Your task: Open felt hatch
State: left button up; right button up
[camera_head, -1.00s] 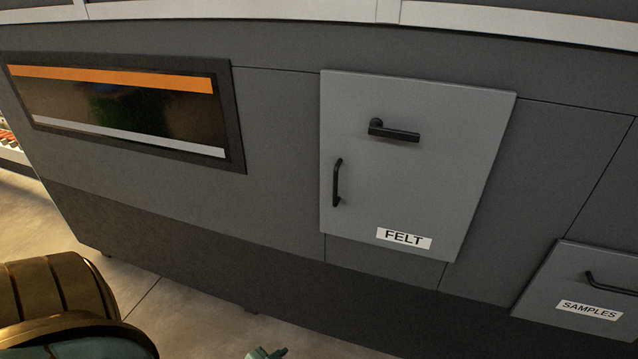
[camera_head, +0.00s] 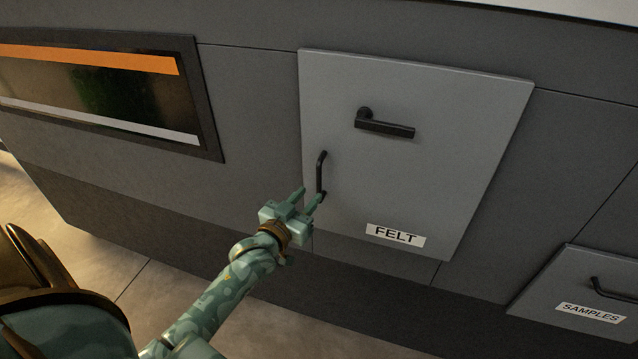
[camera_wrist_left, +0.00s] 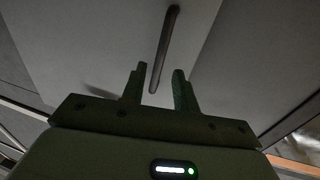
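The felt hatch (camera_head: 440,165) is a light grey panel on the dark machine front, labelled FELT, and looks shut. It carries a black lever handle (camera_head: 385,126), lying near level, and a black upright pull handle (camera_head: 321,172) near its left edge. My left gripper (camera_head: 309,197) is open at the lower end of the pull handle. In the left wrist view, the pull handle (camera_wrist_left: 165,45) runs down to the gap between the two fingertips (camera_wrist_left: 160,80). I cannot tell whether the fingers touch it. My right gripper is out of view.
A samples drawer (camera_head: 570,290) with a black handle is at the lower right. A dark window (camera_head: 100,90) with an orange band is at the left. The pale floor (camera_head: 150,285) in front of the machine shows no loose objects.

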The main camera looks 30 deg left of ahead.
aim_at(318, 184)
pick_arm(q)
jog(key=w, duration=0.6)
jog(key=shift+a, duration=0.1)
grip_shut()
